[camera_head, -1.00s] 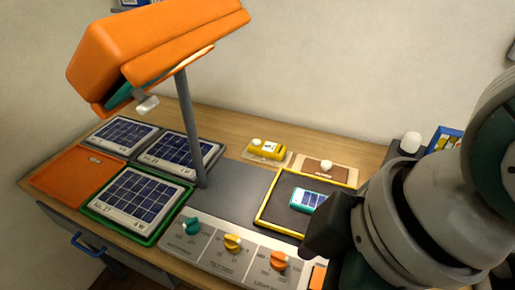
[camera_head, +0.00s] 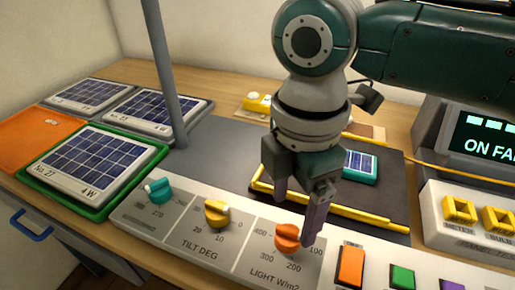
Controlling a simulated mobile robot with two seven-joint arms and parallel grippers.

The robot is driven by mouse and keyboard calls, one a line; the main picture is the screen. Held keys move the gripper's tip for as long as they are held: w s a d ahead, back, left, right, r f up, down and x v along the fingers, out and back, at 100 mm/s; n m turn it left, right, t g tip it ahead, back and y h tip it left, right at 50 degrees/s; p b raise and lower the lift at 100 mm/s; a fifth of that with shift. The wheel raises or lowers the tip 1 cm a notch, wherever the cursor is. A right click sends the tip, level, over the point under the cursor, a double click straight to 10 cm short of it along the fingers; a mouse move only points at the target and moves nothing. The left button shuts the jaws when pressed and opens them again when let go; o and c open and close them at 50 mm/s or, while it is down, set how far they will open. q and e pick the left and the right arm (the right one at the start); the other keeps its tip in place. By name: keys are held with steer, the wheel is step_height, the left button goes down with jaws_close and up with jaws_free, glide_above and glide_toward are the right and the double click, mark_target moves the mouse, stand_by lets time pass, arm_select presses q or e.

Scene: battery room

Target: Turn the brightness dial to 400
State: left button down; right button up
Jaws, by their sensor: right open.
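The brightness dial (camera_head: 287,239) is an orange knob on the pale control panel (camera_head: 222,263), above the label LIGHT W/m2. Its printed marks read 100, 200, 300 and 400, with 400 at its upper left and 100 at its right. I cannot tell which mark it points to. My right gripper (camera_head: 299,213) is open and points down close to the dial. One finger is behind the dial and the other is at its right side, partly covering the area there. I cannot tell whether either finger touches it. My left gripper is not in view.
A yellow dial (camera_head: 216,213) for tilt and a teal dial (camera_head: 158,190) sit left on the panel. Orange (camera_head: 351,266) and green (camera_head: 402,278) buttons lie right. A small solar panel (camera_head: 361,167) lies on the dark tray behind. A lamp post (camera_head: 163,75) stands left.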

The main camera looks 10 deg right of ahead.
mark_target(290, 229)
step_height(290, 229, down, 5)
steer(key=shift+f+b, duration=0.2)
steer(key=shift+b, duration=0.25)
jaws_close()
stand_by(0.4)
